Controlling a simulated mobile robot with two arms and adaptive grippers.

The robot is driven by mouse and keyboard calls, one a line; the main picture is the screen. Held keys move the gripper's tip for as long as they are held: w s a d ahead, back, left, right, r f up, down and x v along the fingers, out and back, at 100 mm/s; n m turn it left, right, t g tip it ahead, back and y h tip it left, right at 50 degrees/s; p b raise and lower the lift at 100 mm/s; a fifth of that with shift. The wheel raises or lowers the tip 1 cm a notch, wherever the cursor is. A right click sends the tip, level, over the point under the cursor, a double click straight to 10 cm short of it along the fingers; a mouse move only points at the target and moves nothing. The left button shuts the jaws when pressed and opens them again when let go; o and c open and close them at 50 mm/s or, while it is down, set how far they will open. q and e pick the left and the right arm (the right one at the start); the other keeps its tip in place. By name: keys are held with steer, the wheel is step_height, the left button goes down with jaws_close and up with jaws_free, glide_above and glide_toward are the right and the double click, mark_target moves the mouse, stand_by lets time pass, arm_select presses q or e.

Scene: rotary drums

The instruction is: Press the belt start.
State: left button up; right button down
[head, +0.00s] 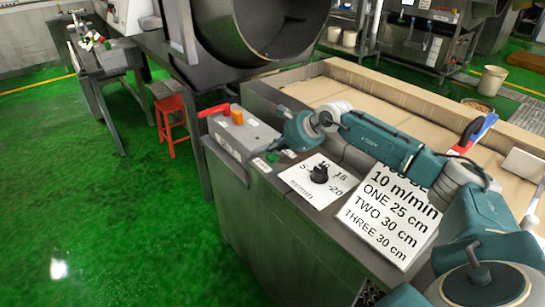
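A grey control box (243,136) sits on the corner of the dark bench, with a red handle and an orange block on top. A small green button (289,154) shows at the near right end of the box, partly beside my gripper; its label is too small to read. My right gripper (273,152) points down and left at the box's right end, close to the green button. I cannot tell whether it touches anything, or whether its dark fingers are open or shut. My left gripper is out of view.
A black knob (319,174) on a white dial plate stands just right of the gripper. A printed sign (392,215) lies further right under my arm. A large dark drum (262,30) is behind, and a wood-edged tan belt bed (400,97) lies beyond the bench.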

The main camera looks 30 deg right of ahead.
mark_target(274, 156)
steer(key=shift+f+b, duration=0.45)
steer(key=shift+f, duration=0.25)
stand_by(0.6)
steer(key=shift+r, duration=0.1)
steer(key=shift+r+p, duration=0.5)
steer(key=shift+r, duration=0.35)
steer(key=shift+r+p, duration=1.4)
steer(key=shift+r, duration=1.15)
